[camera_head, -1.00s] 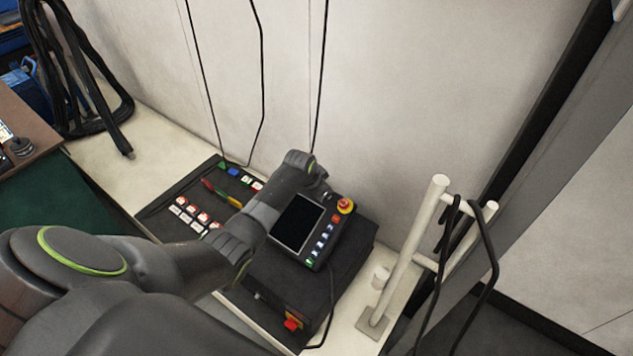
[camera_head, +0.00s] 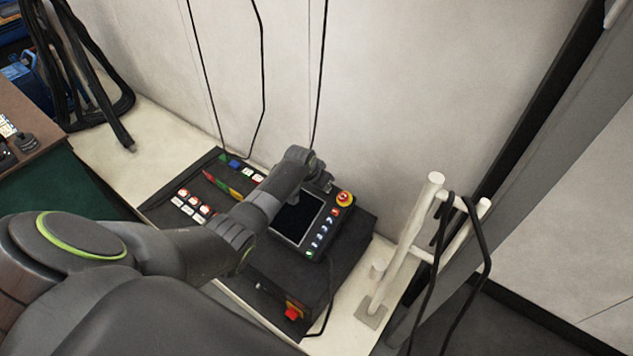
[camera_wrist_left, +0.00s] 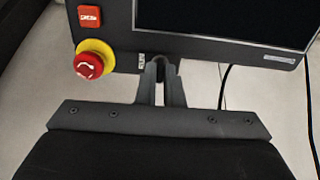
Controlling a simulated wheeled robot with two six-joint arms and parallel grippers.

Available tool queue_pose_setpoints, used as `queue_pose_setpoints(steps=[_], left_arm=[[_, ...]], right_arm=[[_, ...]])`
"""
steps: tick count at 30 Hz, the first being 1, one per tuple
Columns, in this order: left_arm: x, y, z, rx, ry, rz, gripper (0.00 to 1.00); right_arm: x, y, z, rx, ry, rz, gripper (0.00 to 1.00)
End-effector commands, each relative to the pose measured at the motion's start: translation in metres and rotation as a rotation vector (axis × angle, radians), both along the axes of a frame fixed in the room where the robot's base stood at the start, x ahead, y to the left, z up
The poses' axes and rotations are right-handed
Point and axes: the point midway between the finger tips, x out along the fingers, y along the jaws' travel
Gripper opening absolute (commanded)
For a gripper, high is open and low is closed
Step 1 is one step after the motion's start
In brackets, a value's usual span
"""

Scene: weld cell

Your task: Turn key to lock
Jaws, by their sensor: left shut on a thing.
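The dark teach pendant (camera_head: 272,232) lies on a black box, with a dark screen (camera_head: 298,217), a column of small buttons and a red and yellow emergency stop (camera_head: 344,199). My left gripper (camera_head: 325,184) is at the pendant's upper edge, left of the emergency stop. In the left wrist view, the left gripper (camera_wrist_left: 161,68) has its fingers close together at the pendant's edge (camera_wrist_left: 200,48), between the emergency stop (camera_wrist_left: 92,60) and the screen (camera_wrist_left: 222,15). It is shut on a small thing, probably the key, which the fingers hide. My right gripper is not in view.
A black panel with coloured buttons (camera_head: 190,205) lies left of the pendant. The black box (camera_head: 345,245) has a red switch (camera_head: 292,313) on its front. A white post rack (camera_head: 407,235) with hanging cable stands at right. The wall is close behind.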

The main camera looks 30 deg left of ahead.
Motion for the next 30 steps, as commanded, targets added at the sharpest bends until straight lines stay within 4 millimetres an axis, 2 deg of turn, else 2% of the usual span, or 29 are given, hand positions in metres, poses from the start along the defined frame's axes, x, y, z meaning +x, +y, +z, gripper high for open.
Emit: queue_pose_setpoints(steps=[2,3,8,20,30], left_arm=[[0.006,0.003,0.006,0.006,-0.018,0.001,0.00],[0.006,0.003,0.006,0.006,-0.018,0.001,0.08],[0.004,0.002,0.005,0.005,-0.013,0.001,0.29],[0.000,0.001,0.007,0.002,-0.006,-0.001,0.29],[-0.018,0.005,0.043,0.003,-0.008,0.000,0.29]], right_arm=[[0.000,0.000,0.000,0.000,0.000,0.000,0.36],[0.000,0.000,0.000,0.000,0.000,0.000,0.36],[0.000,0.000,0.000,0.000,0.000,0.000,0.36],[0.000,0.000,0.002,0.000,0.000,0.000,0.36],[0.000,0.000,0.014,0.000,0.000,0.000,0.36]])
